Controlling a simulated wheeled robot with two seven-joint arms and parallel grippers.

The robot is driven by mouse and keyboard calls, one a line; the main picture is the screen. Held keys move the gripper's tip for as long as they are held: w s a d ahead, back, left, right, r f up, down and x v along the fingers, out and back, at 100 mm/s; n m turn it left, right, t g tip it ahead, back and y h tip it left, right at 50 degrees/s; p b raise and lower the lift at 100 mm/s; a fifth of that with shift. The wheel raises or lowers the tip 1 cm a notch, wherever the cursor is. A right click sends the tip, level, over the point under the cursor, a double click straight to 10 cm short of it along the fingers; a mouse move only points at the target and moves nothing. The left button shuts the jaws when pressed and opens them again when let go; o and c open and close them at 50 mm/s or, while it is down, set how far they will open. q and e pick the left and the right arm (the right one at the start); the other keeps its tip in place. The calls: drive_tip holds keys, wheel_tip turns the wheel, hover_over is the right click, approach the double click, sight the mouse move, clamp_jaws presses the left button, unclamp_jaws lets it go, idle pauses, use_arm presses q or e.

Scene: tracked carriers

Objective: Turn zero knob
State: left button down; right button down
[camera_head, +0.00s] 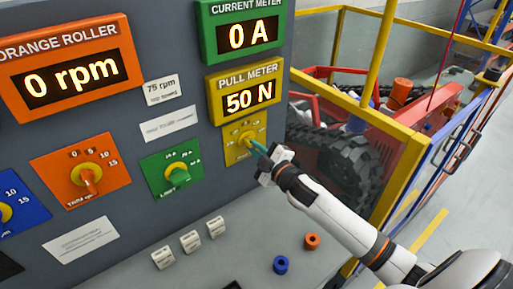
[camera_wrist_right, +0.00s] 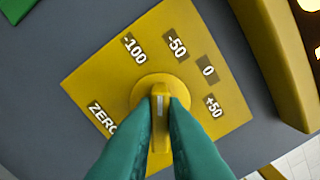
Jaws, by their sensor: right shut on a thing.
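The yellow zero knob (camera_wrist_right: 160,97) sits on a yellow plate (camera_wrist_right: 90,83) marked ZERO, with labels -100, -50, 0 and +50. My right gripper (camera_wrist_right: 161,110) has its two teal fingers shut on the knob's raised grip, one on each side. The white line on the grip runs nearly upright in the wrist view, towards the gap between -100 and -50. In the head view my right gripper (camera_head: 258,148) reaches the knob (camera_head: 246,141) from the lower right. The pull meter (camera_head: 213,98) above it reads 50 N. My left gripper is not in view.
The orange knob (camera_head: 88,176) and green knob (camera_head: 178,172) are on the same grey panel, left of the yellow plate. Yellow rails (camera_head: 375,50) stand at the right.

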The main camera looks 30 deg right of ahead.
drive_tip(key=n, duration=0.4)
drive_tip(key=shift+n, duration=0.4)
drive_tip(key=shift+f, duration=0.1)
drive_tip(key=c, duration=1.5)
unclamp_jaws()
drive_tip(key=shift+s+d+b, duration=0.25)
drive_tip(key=shift+s+b, duration=0.3)
drive_tip(key=shift+s, duration=1.4)
drive_tip(key=shift+s+d+b, duration=0.3)
drive_tip(key=shift+s+b, duration=0.25)
drive_tip(key=shift+s, duration=1.45)
drive_tip(key=shift+s+d+b, duration=0.25)
drive_tip(key=shift+s+b, duration=0.3)
drive_tip(key=shift+s, duration=1.4)
